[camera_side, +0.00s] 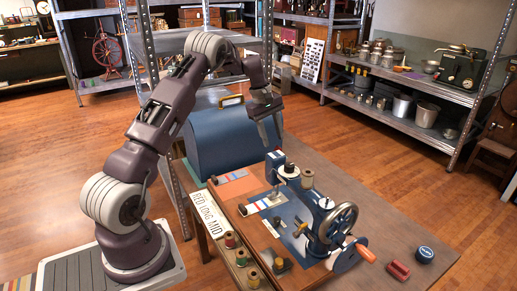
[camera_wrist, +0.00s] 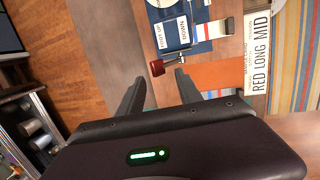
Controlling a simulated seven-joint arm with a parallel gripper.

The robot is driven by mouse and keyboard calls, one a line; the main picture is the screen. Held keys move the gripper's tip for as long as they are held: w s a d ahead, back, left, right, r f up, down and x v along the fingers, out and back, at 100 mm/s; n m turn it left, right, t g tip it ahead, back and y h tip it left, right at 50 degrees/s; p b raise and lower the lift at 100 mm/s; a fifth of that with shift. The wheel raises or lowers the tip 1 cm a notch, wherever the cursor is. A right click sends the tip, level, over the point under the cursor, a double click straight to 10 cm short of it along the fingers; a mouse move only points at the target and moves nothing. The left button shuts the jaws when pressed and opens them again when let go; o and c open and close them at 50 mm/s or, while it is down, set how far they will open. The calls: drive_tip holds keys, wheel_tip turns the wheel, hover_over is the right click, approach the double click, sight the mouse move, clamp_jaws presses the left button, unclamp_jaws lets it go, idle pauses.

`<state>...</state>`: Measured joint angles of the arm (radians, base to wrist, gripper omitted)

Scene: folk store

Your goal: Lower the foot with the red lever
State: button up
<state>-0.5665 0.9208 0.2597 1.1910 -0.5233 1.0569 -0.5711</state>
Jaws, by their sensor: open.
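A blue sewing machine (camera_side: 318,208) with a silver handwheel stands on the wooden table in the side view. In the wrist view, the red lever (camera_wrist: 157,67) has a red knob on a short metal stem, beside a plate marked FOOT UP and DOWN (camera_wrist: 184,32). My gripper (camera_side: 269,142) is open and empty, pointing down above the machine's head end. In the wrist view my gripper's fingers (camera_wrist: 159,78) are spread, with the red knob just beyond their tips and between them, apparently not touched. The foot is too small to make out clearly.
A card reading RED LONG MID (camera_side: 208,216) lies at the table's left edge. Thread spools (camera_side: 230,240) stand in front. A blue domed cover (camera_side: 222,135) stands behind the machine. A red item (camera_side: 398,271) and a blue tin (camera_side: 425,254) lie at the right.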

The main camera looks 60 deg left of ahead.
sight(276, 148)
drive_tip(key=shift+x, duration=1.8)
drive_tip(key=s, duration=0.7)
drive_tip(key=shift+s+f, duration=0.3)
drive_tip(key=shift+s, duration=0.1)
drive_tip(key=shift+w+r, duration=0.25)
drive_tip(key=shift+w, duration=0.1)
